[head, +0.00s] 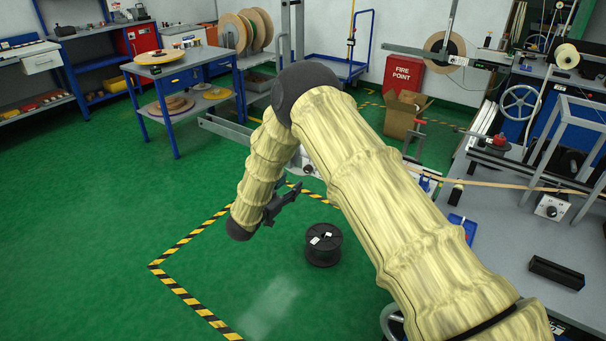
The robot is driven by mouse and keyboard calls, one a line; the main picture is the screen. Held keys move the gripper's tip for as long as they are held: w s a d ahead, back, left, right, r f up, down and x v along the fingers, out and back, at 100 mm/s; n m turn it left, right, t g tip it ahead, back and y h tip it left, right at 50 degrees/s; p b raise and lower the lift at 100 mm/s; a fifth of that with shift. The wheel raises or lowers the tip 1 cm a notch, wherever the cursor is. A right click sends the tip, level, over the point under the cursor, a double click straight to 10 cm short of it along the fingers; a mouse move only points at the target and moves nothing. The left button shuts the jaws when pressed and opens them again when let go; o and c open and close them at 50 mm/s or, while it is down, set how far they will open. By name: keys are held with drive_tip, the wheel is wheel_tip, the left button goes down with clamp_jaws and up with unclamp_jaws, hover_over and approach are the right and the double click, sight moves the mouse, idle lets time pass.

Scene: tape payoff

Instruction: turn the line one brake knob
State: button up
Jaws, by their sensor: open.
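I cannot tell for sure which part is the line one brake knob. A tape reel (444,50) hangs on a grey arm at the back right. A small red knob-like part (500,140) sits on the machine bench at the right. A white box with a dark knob (551,210) stands on the grey bench top. My gripper (288,200) hangs over the green floor left of centre, well apart from all of these. It is open, seen from the side, with nothing visible between its fingers. My covered arm hides part of the middle.
A black spool (323,244) stands on the floor inside the yellow-black tape marking (185,294). A cardboard box (401,116) and a red fire point cabinet (403,74) are behind. A blue-legged cart (185,64) stands back left. The left floor is clear.

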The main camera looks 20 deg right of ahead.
sight(306, 171)
drive_tip(key=p+x, duration=0.1)
drive_tip(key=x, duration=0.8)
drive_tip(key=shift+s, duration=0.1)
clamp_jaws()
drive_tip(key=shift+a, duration=0.2)
drive_tip(key=shift+d+f, duration=0.1)
drive_tip(key=shift+d, duration=0.05)
drive_tip(key=shift+n, duration=0.3)
